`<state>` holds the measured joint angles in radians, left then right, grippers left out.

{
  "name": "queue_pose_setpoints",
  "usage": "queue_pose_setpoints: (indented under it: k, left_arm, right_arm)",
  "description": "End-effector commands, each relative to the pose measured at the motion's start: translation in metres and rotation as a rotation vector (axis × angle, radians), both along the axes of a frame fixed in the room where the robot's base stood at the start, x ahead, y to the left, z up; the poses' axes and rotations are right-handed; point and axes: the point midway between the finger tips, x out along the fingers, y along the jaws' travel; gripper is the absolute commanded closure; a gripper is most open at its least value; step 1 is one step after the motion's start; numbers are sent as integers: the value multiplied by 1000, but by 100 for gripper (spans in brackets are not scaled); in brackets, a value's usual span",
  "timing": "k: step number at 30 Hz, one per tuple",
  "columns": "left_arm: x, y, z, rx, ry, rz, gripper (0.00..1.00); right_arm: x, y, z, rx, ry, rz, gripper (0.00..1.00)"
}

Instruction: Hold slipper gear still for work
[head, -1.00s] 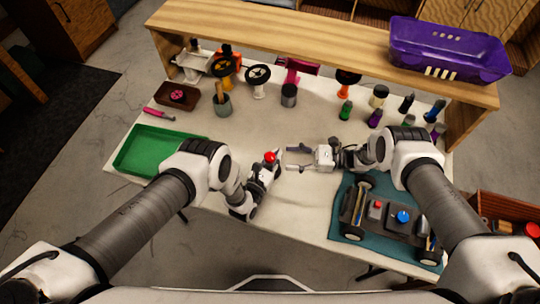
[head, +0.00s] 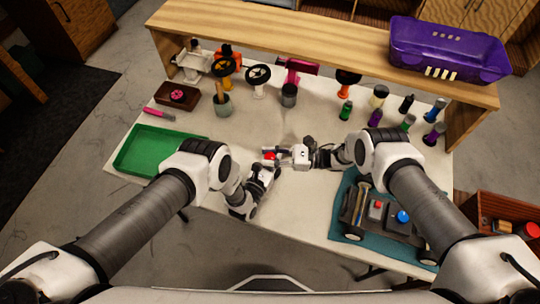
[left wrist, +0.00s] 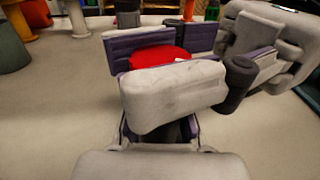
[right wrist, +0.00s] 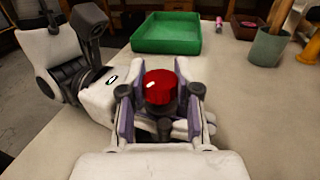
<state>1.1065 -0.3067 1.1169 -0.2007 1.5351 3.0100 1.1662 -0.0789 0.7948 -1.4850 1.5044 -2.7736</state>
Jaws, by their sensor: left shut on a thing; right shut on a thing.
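The slipper gear, seen as a small red round piece (head: 268,155), is between my two grippers above the middle of the white table. In the left wrist view the red piece (left wrist: 160,57) is partly hidden behind a pale finger. In the right wrist view it (right wrist: 160,86) sits between two purple-padded fingers. My left gripper (head: 271,170) comes from the front left and is shut on it. My right gripper (head: 277,158) comes from the right and is shut on it too. The exact finger contacts are partly hidden.
A dark car chassis (head: 383,218) lies on a teal mat (head: 338,228) at the right. A green tray (head: 133,158) is at the left. Stands, a cup (head: 223,105) and several bottles line the back. A purple crate (head: 447,45) sits on the wooden shelf. The table's front middle is clear.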

Motion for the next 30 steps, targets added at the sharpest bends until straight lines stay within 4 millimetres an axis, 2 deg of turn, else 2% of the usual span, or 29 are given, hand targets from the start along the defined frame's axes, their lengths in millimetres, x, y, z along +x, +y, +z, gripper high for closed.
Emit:
queue_pose_setpoints:
  k: [4, 12, 22, 23, 24, 25, 30]
  left_arm:
    - [0, -1, 0, 0, -1, -2, 100]
    - [-1, -1, 0, -1, 0, -2, 100]
    - [-1, -2, 0, -2, -1, -4, 100]
    - [-1, -2, 0, -2, -1, -5, 100]
    - [-1, -2, 0, -2, -1, -4, 100]
    - [-1, -2, 0, -1, 0, -4, 100]
    - [-1, -1, 0, 0, -1, -2, 100]
  right_arm:
    - [0, 1, 0, 4, 3, -42, 100]
    - [1, 1, 0, 2, 6, -251, 100]
    - [3, 0, -1, -1, 3, -278, 100]
    - [3, 0, -1, -1, 3, -278, 58]
    - [3, 0, -1, -1, 3, -278, 43]
    - [2, 0, -1, -1, 3, -277, 41]
    - [2, 0, -1, 0, 4, -276, 41]
